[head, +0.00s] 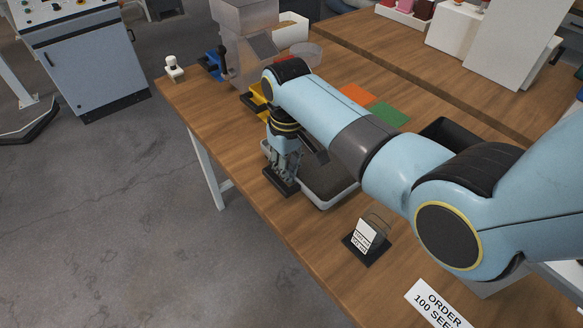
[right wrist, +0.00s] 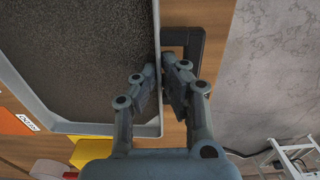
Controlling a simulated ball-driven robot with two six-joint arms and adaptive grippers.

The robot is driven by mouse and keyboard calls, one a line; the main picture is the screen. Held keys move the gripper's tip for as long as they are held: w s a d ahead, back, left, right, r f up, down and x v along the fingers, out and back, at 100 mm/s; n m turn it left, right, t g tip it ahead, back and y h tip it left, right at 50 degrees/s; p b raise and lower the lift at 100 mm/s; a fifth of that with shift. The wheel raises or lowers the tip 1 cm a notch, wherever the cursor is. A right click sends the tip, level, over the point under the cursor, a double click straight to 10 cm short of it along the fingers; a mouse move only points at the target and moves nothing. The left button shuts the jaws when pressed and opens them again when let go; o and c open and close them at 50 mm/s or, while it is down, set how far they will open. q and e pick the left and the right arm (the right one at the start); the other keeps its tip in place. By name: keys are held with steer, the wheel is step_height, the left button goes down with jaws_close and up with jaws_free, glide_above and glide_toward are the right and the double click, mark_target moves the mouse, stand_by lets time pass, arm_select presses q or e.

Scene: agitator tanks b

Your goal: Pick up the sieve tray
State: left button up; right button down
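The sieve tray (head: 327,187) is a shallow tray with a pale grey rim and a dark, grainy inside. It lies on the wooden table, partly hidden behind my right arm. In the right wrist view its dark floor (right wrist: 85,55) fills the upper left. My right gripper (head: 284,187) points down at the tray's left edge. In the right wrist view its fingers (right wrist: 162,82) are close together, one on each side of the pale rim, and look shut on it. My left gripper is not in view.
A card stand (head: 365,240) and an order sign (head: 438,306) are near the table's front edge. Orange (head: 356,94) and green (head: 389,114) mats lie behind my arm. A clear hopper machine (head: 247,45) and yellow bin (head: 256,97) stand at the far end.

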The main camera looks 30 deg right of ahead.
steer(key=shift+r, duration=4.55)
